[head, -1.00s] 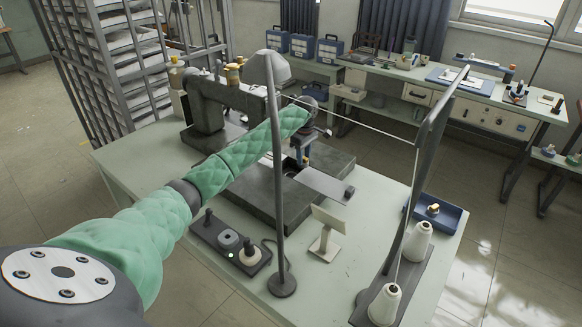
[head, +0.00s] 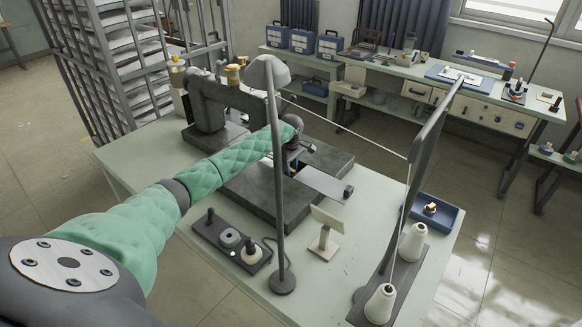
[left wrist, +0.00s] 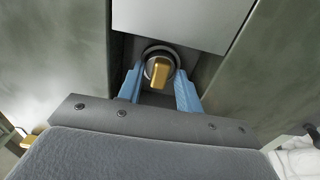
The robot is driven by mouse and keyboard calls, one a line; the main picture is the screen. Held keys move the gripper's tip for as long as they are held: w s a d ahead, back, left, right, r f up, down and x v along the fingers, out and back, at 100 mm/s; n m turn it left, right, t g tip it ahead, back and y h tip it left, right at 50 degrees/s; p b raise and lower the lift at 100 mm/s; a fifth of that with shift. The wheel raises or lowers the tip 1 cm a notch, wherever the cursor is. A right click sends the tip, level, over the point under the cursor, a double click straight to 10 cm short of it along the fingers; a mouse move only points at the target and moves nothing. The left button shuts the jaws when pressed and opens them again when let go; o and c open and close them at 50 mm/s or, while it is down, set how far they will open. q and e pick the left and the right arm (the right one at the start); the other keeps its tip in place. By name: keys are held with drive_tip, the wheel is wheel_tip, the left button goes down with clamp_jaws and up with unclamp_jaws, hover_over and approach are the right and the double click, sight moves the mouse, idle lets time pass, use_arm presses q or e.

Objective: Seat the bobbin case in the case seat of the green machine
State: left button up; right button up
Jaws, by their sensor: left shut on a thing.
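The dark grey-green sewing machine (head: 205,105) stands on the pale table with its bed (head: 250,195) towards me. My left gripper (head: 292,168) is low at the opening in the bed, partly behind a lamp pole. In the left wrist view, its blue fingers (left wrist: 160,84) are shut on the bobbin case (left wrist: 159,72), which shows a brass-coloured latch in front of a round metal rim. The case is in line with this rim, in the gap between the bed's walls. I cannot tell whether it is inside the seat or just in front. My right gripper is not in view.
A metal slide plate (head: 322,184) juts from the bed beside the gripper. The lamp (head: 268,72) and its pole stand close to my forearm. A thread stand with white cones (head: 411,242), a small white stand (head: 326,230) and a blue tray (head: 448,216) occupy the table's right.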

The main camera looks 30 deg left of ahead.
use_arm(q)
drive_tip(key=o, duration=1)
drive_tip(key=shift+f, duration=0.1)
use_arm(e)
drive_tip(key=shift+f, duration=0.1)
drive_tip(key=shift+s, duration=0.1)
use_arm(q)
drive_tip(key=shift+r, duration=0.2)
wheel_tip(320, 180, up, 12)
drive_tip(key=b, duration=0.3)
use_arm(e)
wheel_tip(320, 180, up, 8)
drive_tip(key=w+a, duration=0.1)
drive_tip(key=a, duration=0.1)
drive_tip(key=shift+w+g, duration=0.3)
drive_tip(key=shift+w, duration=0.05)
use_arm(q)
drive_tip(key=shift+f, duration=0.1)
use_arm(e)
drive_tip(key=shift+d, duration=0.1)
